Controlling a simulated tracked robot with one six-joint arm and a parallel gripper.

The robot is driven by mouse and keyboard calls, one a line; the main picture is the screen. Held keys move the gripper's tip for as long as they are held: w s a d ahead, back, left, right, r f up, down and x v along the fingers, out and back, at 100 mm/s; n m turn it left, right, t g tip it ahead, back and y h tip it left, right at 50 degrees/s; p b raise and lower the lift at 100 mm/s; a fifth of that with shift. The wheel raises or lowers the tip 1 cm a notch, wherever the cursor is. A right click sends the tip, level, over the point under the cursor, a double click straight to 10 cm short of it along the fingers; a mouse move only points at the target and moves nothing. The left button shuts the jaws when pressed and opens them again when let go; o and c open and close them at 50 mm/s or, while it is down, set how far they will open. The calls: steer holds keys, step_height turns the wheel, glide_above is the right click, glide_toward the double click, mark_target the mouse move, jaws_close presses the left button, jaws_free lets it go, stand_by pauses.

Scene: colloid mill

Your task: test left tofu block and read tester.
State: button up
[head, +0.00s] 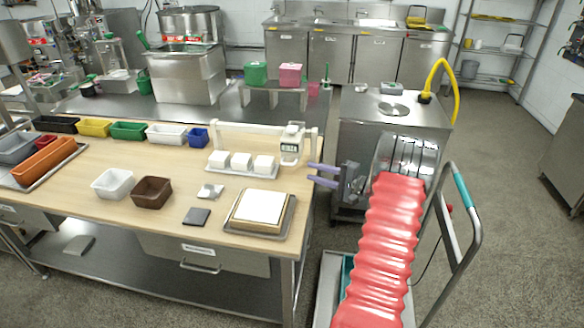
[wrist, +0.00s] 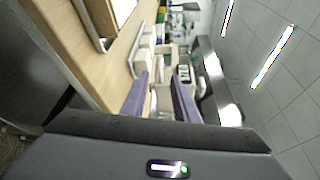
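Three white tofu blocks stand in a row on a light tray (head: 243,174) on the wooden table: the left block (head: 217,160), the middle block (head: 240,161) and the right block (head: 263,165). The tester (head: 290,143), a white device with a small display, is upright at the right end of a white rack (head: 247,129) behind the blocks. Its reading is too small to make out. My gripper (head: 311,173) is open and empty, just past the table's right edge, pointing left. Its two purple fingers also show apart in the wrist view (wrist: 160,82).
A white slab (head: 262,206) on a framed tray lies at the table's front right. A dark square pad (head: 197,216), a small metal piece (head: 210,191), a brown bin (head: 152,191) and a white bin (head: 113,183) are nearby. Coloured bins line the back left.

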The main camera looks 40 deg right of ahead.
mark_target(291, 165)
steer(key=x, duration=0.9)
steer(key=shift+w, duration=0.25)
steer(key=shift+a, duration=0.1)
jaws_close()
steer(key=shift+s+f, duration=0.1)
stand_by(0.3)
